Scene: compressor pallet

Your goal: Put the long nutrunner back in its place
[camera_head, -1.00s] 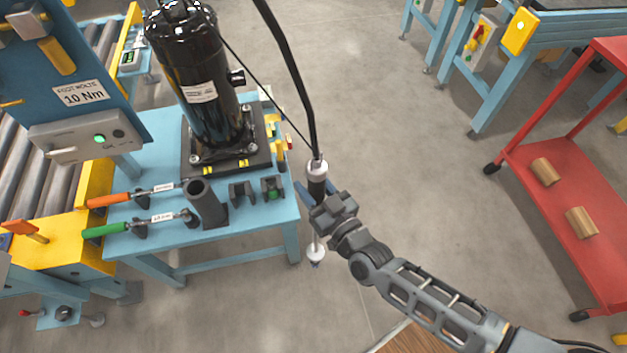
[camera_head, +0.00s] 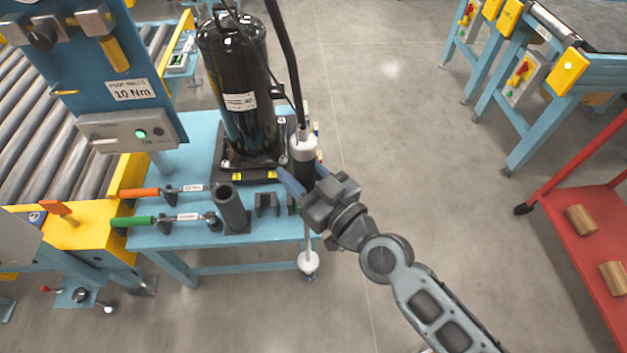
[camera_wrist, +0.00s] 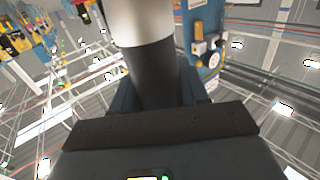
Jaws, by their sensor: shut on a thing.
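My gripper (camera_head: 298,182) is shut on the long nutrunner (camera_head: 304,165), around its dark grip below a white collar. The tool hangs upright in front of the blue table's right side, with a thin shaft and a white round end (camera_head: 308,263) below. A black hose runs up from its top. In the wrist view the grip and pale collar of the nutrunner (camera_wrist: 150,70) fill the middle between the jaws. A dark open tube holder (camera_head: 232,208) stands on the table's front edge, left of the tool, and looks empty.
The black compressor (camera_head: 238,85) stands on a dark base on the blue table (camera_head: 175,237). Orange-handled (camera_head: 140,193) and green-handled (camera_head: 133,221) wrenches lie in rests left of the tube. A small dark holder (camera_head: 266,204) is right of it. Floor at right is clear up to a red cart (camera_head: 590,250).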

